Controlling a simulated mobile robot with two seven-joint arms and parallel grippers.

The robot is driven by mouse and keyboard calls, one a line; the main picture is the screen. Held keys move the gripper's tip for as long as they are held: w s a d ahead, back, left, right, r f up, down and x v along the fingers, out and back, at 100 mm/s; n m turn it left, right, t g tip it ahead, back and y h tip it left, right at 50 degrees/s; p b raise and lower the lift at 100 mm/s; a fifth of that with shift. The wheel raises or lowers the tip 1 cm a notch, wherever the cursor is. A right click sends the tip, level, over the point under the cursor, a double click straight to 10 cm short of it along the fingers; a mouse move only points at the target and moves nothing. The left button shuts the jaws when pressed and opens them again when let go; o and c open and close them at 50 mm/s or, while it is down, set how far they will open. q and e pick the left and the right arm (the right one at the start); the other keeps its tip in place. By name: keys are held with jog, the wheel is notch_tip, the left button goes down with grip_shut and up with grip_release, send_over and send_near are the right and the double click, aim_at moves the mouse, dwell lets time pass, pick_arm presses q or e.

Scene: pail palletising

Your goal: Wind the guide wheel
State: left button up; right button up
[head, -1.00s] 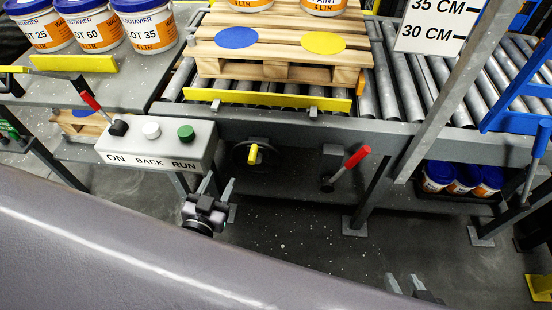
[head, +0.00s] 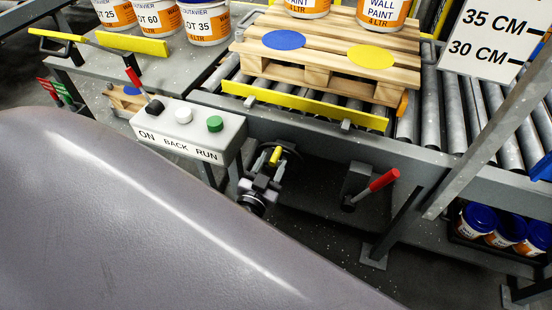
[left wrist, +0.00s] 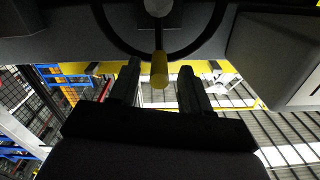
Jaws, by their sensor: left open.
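The guide wheel (head: 294,153) is a dark ring under the front edge of the conveyor frame, with a yellow handle (head: 275,156) sticking out from it. In the left wrist view the wheel's dark rim (left wrist: 208,40) arcs across the top and the yellow handle (left wrist: 159,70) points toward the camera. My left gripper (head: 268,166) is at the wheel. Its jaws are open, one finger on each side of the handle's end, with visible gaps in the left wrist view (left wrist: 160,80). My right gripper is not in view.
A control box (head: 190,131) with a lever and buttons sits left above the wheel. A red-handled lever (head: 372,189) stands to its right. Above, a wooden pallet (head: 335,72) with pails rests on the rollers behind a yellow bar (head: 305,105). Several pails stand at the left.

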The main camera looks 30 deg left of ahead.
pick_arm(q)
jog(key=shift+x, duration=1.35)
jog(key=shift+c, duration=0.3)
grip_shut()
jog(key=shift+d, duration=0.1)
